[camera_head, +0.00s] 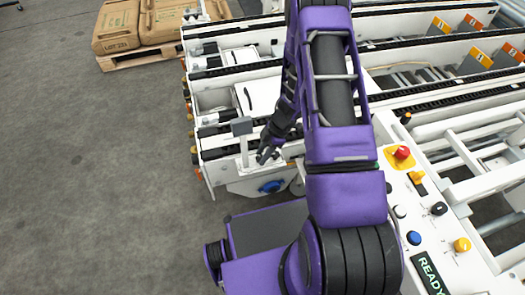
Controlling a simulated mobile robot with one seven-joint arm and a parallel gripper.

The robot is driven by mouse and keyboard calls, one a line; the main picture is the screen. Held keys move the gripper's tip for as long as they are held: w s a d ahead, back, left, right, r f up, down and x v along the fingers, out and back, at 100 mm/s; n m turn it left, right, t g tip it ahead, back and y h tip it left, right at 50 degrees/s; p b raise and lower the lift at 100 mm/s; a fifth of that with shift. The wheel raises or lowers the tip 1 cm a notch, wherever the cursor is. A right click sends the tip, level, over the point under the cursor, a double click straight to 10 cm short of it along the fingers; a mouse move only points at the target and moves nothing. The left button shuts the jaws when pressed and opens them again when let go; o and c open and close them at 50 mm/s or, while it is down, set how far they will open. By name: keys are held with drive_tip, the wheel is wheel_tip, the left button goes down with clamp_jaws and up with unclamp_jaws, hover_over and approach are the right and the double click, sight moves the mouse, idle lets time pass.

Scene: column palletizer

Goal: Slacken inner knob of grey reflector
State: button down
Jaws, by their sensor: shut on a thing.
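The grey reflector (242,126) is a small square block on a white upright bracket at the near end of the white conveyor frame. My gripper (264,155) is just right of and below it, beside the bracket. Its dark fingers are closed at the bracket's inner side. They are shut on what appears to be the inner knob, which the fingers hide. My purple arm comes down over the frame and hides much of the area to the right.
White conveyor rails (215,75) run behind the bracket. A blue round part (271,186) sits low on the frame's end plate. At right, a control panel carries a red button (402,152) and a READY display (429,273). Cartons (117,26) stand on a pallet. The floor at left is clear.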

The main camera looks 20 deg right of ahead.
drive_tip(key=n+p, duration=0.1)
drive_tip(key=n, duration=0.1)
drive_tip(key=n+g+p, duration=0.1)
drive_tip(key=shift+w+a+r+n, duration=0.1)
drive_tip(key=shift+w+r+n, duration=0.05)
drive_tip(key=shift+n, duration=0.25)
drive_tip(key=n, duration=0.1)
drive_tip(key=n+g+p, duration=0.1)
drive_tip(key=n, duration=0.1)
drive_tip(key=shift+w+n+g+h, duration=0.15)
drive_tip(key=shift+n+g+h, duration=0.15)
drive_tip(key=shift+h, duration=0.1)
drive_tip(key=n+g+h, duration=0.1)
drive_tip(key=n, duration=0.2)
drive_tip(key=shift+w+a+n, duration=0.1)
drive_tip(key=shift+a+n, duration=0.05)
drive_tip(key=shift+n, duration=0.15)
drive_tip(key=shift+a+n+g+h+p, duration=0.1)
drive_tip(key=shift+n+g+h+p, duration=0.4)
drive_tip(key=shift+n, duration=1.3)
drive_tip(key=c, duration=0.5)
unclamp_jaws()
